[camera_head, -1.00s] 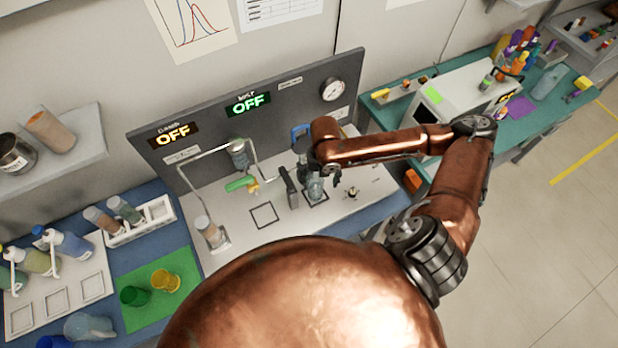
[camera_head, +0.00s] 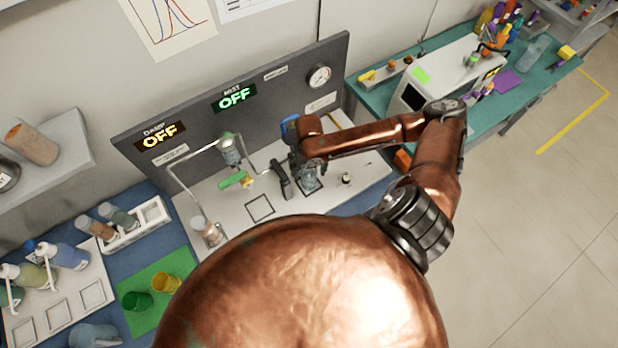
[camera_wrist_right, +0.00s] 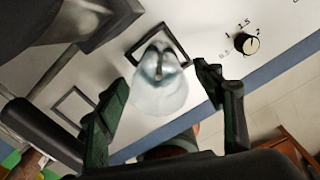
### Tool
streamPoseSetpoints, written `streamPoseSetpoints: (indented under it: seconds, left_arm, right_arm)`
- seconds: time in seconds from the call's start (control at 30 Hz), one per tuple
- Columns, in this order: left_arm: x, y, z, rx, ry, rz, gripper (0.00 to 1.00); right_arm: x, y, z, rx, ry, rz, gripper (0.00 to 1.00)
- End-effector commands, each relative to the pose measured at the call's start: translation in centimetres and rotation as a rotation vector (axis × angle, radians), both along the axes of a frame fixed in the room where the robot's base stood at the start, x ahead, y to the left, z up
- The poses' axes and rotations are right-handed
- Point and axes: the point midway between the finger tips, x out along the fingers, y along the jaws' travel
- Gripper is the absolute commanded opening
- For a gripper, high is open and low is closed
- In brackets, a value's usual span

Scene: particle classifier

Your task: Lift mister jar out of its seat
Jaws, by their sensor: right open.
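The mister jar (camera_head: 311,181) is a clear, pale glass jar standing at a square outlined seat on the white bench panel. It shows large in the right wrist view (camera_wrist_right: 160,85), with the dark square frame of the seat (camera_wrist_right: 183,48) around its far end. My right gripper (camera_wrist_right: 162,76) is open, with one dark finger on each side of the jar. Gaps show between the fingers and the glass. In the head view my copper right arm partly covers the jar and the gripper. My left gripper is not in view.
A dark upright fixture (camera_head: 281,180) stands close left of the jar. An empty square outline (camera_head: 260,208) and a bent-tube stand (camera_head: 178,178) lie further left. The grey panel (camera_head: 190,110) with two OFF displays rises behind.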

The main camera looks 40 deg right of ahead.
Motion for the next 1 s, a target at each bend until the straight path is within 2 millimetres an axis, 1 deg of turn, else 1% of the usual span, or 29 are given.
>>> streamPoseSetpoints:
  seconds: [0.03, 0.07, 0.17, 0.6, 1.0]
  left_arm:
    - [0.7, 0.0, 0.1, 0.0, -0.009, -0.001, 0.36]
    - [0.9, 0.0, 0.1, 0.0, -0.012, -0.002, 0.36]
    - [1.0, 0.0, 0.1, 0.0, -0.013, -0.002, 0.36]
    - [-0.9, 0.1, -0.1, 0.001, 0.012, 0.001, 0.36]
    - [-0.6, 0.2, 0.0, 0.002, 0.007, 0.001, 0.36]
  right_arm:
    - [0.0, 0.0, 0.0, 0.0, -0.001, 0.0, 0.62]
    - [0.1, 0.0, 0.0, 0.0, -0.001, 0.001, 0.62]
    - [0.1, 0.1, 0.0, 0.0, 0.0, 0.002, 0.62]
    - [0.1, 0.1, 0.0, 0.0, 0.0, 0.002, 0.32]
    - [0.1, 0.1, 0.0, 0.0, 0.0, 0.002, 0.05]
